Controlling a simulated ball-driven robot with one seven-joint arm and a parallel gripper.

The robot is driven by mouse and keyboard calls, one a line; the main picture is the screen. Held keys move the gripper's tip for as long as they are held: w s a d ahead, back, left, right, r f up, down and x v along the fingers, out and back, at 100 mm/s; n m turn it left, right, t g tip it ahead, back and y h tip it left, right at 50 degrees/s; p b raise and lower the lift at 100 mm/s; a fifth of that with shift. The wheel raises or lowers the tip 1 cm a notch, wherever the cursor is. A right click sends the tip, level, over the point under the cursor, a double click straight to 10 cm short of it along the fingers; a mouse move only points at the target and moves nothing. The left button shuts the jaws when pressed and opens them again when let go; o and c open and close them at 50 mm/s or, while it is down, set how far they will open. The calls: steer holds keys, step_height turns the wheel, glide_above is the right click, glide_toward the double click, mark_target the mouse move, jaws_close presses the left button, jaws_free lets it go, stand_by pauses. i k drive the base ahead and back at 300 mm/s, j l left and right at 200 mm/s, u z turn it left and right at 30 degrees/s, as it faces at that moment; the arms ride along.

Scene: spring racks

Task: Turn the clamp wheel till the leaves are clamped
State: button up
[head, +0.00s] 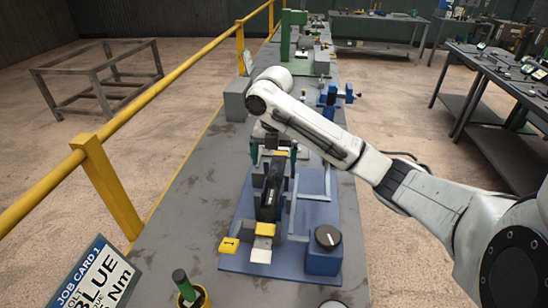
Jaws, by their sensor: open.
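A blue fixture plate (232,258) lies on the long grey bench. A dark upright stack (269,196), which looks like the leaves in their clamp, stands on it between grey bars. My gripper (274,154) is open and points down over the far end of the stack, with a green piece at either side. I cannot tell whether it touches anything. The clamp wheel is not clearly seen; my gripper and wrist hide that part. A black round knob (328,236) with a white mark sits on a blue box at the plate's near right.
A yellow rail (130,112) runs along the bench's left side. A grey box (236,105) and a blue device (333,96) stand beyond the fixture. A job card (97,277) and a green-handled tool (182,284) are at the near left. The bench's left strip is clear.

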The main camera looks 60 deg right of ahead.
mark_target(328, 237)
steer(key=k, duration=1)
